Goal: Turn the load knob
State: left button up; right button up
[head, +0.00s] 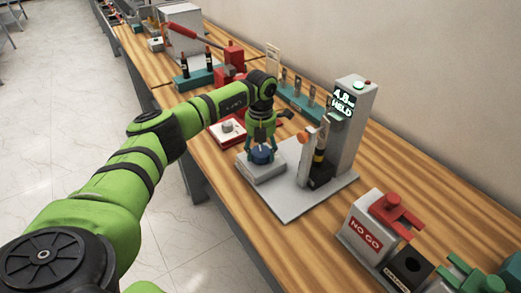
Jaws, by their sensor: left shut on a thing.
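The load knob (261,155) is a dark blue round knob on a light grey block (258,173) at the front left corner of a grey base plate (291,202). My left gripper (261,150) points down and is shut on the knob, with a finger at each side. The fingers and arm hide part of the knob. A tall grey column (350,125) at the back of the plate has a lit display that seems to read "4.8" and "HELD". My right gripper is not in view.
An upright post with an orange knob (303,138) stands right of the gripper. A red tray with a grey dial (227,127) lies close on the left. A "NO GO" box (366,231) stands front right. Bare wooden table (263,228) lies in front.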

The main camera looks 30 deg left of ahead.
aim_at(262, 151)
pick_arm(q)
jog(key=shift+d+f+n, duration=0.1)
jog(key=shift+n, duration=1)
jog(key=o, duration=1.1)
jog(key=shift+w, duration=0.1)
jog(key=shift+o, duration=0.2)
notch_tip(262, 151, up, 12)
